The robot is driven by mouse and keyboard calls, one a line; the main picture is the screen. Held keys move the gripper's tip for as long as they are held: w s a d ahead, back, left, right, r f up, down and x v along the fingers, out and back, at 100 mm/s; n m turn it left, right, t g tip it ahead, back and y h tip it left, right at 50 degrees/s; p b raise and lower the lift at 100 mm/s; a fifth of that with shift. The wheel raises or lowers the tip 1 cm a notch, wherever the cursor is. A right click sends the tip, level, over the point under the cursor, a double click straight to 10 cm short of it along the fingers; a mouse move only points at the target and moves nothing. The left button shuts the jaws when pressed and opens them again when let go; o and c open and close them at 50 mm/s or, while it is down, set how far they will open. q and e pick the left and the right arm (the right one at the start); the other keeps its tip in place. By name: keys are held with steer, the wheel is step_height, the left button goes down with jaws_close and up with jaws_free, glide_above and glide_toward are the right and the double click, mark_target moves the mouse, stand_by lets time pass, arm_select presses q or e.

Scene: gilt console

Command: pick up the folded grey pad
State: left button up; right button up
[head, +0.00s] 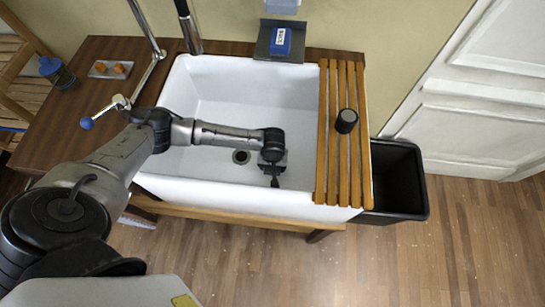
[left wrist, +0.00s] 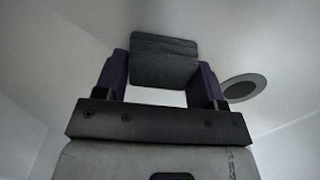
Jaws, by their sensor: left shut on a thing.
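The folded grey pad (left wrist: 165,62) shows in the left wrist view as a dark grey block with layered folds at its upper edge. It sits between the two fingers of my left gripper (left wrist: 163,75), which is shut on it. In the head view my left gripper (head: 273,174) points down inside the white sink (head: 205,76), right of the drain. There the pad is mostly hidden by the gripper and too small to make out clearly. I cannot tell whether the pad touches the sink floor. My right gripper is not in view.
A slatted wooden board (head: 333,165) with a black cylinder (head: 346,121) covers the sink's right side. A black bin (head: 405,178) stands to the right. A faucet (head: 149,65) rises at the left. A blue item (head: 281,38) sits in a holder behind the sink.

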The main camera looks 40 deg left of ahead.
arm_select(q)
steer(key=shift+c, duration=1.4)
